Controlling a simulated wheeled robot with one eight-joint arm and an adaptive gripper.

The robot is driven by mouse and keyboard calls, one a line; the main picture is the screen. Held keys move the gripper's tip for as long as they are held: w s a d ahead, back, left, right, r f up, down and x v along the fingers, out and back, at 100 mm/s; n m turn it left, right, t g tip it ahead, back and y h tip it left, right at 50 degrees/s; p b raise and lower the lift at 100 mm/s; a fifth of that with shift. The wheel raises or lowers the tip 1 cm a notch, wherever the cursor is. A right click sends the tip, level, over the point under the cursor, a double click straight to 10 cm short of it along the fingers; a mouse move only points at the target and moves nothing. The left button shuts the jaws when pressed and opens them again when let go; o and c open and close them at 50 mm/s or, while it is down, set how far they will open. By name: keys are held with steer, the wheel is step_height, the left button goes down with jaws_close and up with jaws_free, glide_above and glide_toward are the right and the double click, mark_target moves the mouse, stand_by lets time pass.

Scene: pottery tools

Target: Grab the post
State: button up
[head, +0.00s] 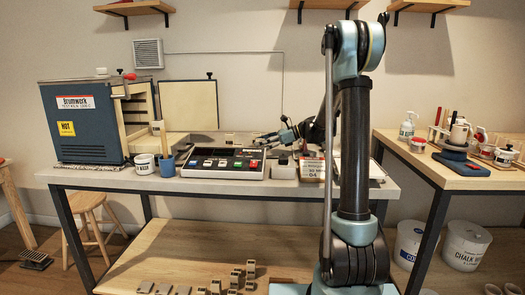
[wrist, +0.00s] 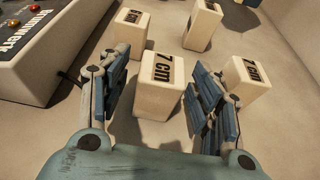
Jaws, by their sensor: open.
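Several cream posts with black size labels stand upright on the bench top in the wrist view. The nearest, marked 7 cm (wrist: 160,98), stands between the two spread fingers of my gripper (wrist: 157,75). My gripper is open, with a visible gap on the right of this post; contact on the left is hard to judge. Another post (wrist: 128,38) stands behind it to the left, and one (wrist: 203,24) further back to the right. A fourth post (wrist: 246,82) stands just outside the right finger. In the head view my gripper (head: 272,138) is low behind the control box, and the posts are mostly hidden.
The control box (head: 225,162) with coloured buttons stands in front of my gripper; its corner (wrist: 40,55) shows at left in the wrist view. A blue kiln (head: 85,125) stands at the bench's left end.

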steer(key=shift+a+f, duration=0.1)
steer(key=shift+a, duration=0.3)
steer(key=c, duration=1.3)
